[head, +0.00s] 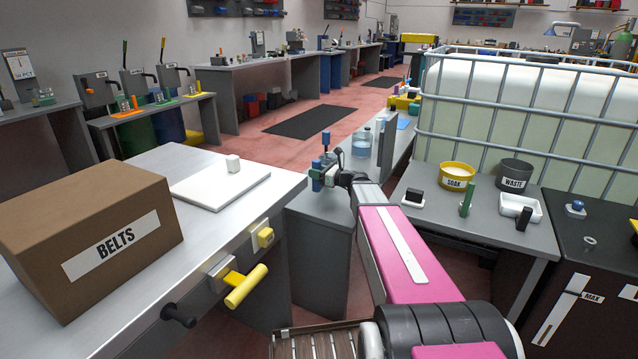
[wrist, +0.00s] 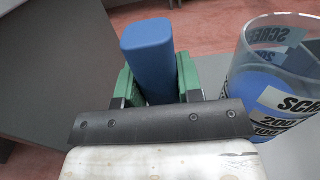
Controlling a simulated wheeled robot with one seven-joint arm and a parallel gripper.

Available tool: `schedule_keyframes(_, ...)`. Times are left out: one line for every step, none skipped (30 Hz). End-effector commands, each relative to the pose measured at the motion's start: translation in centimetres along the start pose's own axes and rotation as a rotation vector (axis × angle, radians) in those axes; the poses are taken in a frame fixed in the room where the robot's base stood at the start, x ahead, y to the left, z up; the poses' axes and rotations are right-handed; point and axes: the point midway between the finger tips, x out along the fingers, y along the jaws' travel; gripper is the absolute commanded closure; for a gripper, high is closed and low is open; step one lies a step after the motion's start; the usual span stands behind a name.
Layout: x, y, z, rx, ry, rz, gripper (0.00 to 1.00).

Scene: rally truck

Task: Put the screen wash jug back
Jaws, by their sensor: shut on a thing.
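The screen wash jug is a clear round container with a black-and-white label; it stands at the right of the wrist view (wrist: 285,75), cut off by the edge. In the head view the clear, bluish jug (head: 361,147) is just right of and beyond my gripper (head: 323,172). My gripper also shows in the wrist view (wrist: 160,80), its green fingers shut on an upright blue block (wrist: 150,62). A gap shows between this block and the jug's wall; I cannot tell whether they are joined lower down.
A grey upright panel (head: 387,150) stands right of the jug. A yellow SOAK tub (head: 457,176) and dark WASTE tub (head: 515,174) stand on the right bench, before a caged tank (head: 500,100). A BELTS box (head: 90,235) sits on the left bench.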

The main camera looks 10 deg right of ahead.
Motion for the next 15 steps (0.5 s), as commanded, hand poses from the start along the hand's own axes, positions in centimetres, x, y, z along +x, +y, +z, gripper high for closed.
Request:
schedule_keyframes(0.0,-0.8,-0.4,0.0,-0.001,0.001,1.0)
schedule_keyframes(-0.1,-1.0,-0.5,-0.001,-0.001,0.001,1.0)
schedule_keyframes(-0.2,-1.2,-0.7,-0.001,-0.002,0.002,1.0)
schedule_keyframes(-0.2,-1.4,-0.8,-0.001,-0.002,0.002,1.0)
schedule_keyframes(-0.3,-1.4,-0.8,-0.001,-0.002,0.002,1.0)
schedule_keyframes(-0.3,-1.5,-0.9,-0.001,-0.002,0.002,1.0)
schedule_keyframes(-0.3,-1.5,-1.0,-0.001,-0.002,0.002,1.0)
schedule_keyframes(-0.3,-1.5,-1.1,-0.001,-0.001,0.002,1.0)
schedule_keyframes(-0.3,-1.5,-1.4,-0.001,-0.001,0.002,1.0)
schedule_keyframes(-0.3,-1.5,-1.7,-0.001,-0.001,0.002,1.0)
schedule_keyframes(-0.3,-1.5,-2.0,0.0,-0.001,0.002,1.0)
schedule_keyframes(-0.3,-1.5,-2.5,0.0,0.0,0.002,1.0)
schedule_keyframes(-0.3,-1.5,-2.9,0.001,0.0,0.002,1.0)
schedule_keyframes(-0.3,-1.5,-3.4,0.001,0.0,0.002,1.0)
schedule_keyframes(-0.3,-1.5,-3.9,0.0,0.0,0.002,1.0)
